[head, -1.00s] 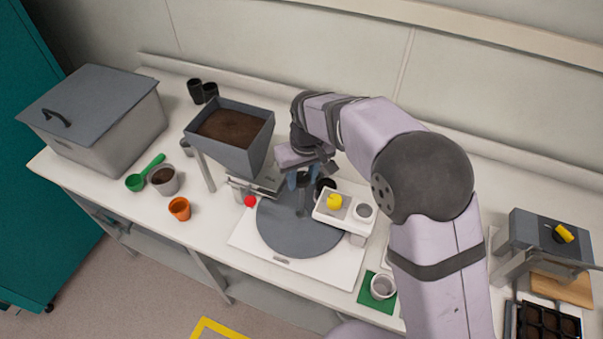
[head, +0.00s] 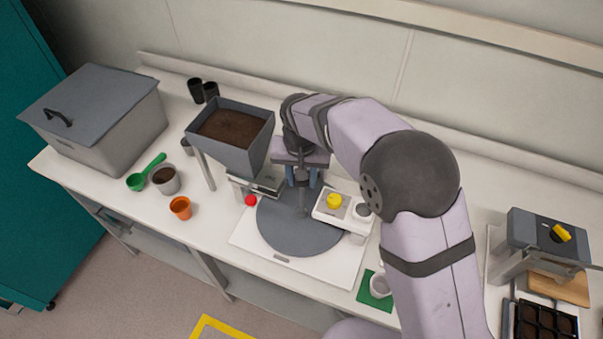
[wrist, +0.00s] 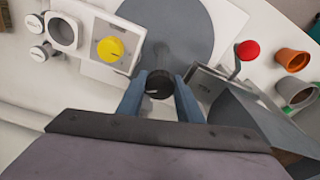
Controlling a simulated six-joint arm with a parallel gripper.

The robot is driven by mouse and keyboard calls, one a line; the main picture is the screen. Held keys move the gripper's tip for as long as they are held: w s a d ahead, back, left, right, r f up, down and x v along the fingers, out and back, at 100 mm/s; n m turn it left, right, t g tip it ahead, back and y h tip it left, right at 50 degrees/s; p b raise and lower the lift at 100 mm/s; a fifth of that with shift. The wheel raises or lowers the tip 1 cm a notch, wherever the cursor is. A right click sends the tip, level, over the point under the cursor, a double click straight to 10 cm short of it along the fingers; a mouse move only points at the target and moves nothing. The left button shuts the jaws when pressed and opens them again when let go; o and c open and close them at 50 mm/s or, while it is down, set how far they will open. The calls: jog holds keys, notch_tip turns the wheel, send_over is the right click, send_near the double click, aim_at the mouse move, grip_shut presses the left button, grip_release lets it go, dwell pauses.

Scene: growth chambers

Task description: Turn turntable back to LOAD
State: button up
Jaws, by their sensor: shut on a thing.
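The turntable (head: 290,235) is a round grey disc on a white base plate (head: 335,268), with a small label at its front edge. It also shows in the wrist view (wrist: 195,25). My gripper (head: 303,183) points down over the back part of the disc. In the wrist view its two blue fingers (wrist: 158,92) are shut on a black round knob (wrist: 158,84) with a small white mark on top. I cannot read a LOAD mark.
A soil-filled hopper (head: 237,152) stands close to the left of my gripper, with a red knob (head: 251,200) below it. A white box with a yellow dial (head: 334,201) is close on the right. An orange pot (head: 180,208) stands at the front left.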

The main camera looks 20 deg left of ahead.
jog(key=m, duration=0.6)
jog(key=shift+h, duration=0.4)
jog(key=m, duration=0.3)
jog(key=m+p, duration=0.1)
jog(key=m, duration=0.2)
jog(key=shift+g+h, duration=0.3)
jog(key=shift+h, duration=0.1)
jog(key=m, duration=0.3)
jog(key=m+p, duration=0.1)
jog(key=m, duration=0.2)
jog(key=shift+g+h, duration=0.3)
jog(key=shift+g, duration=0.1)
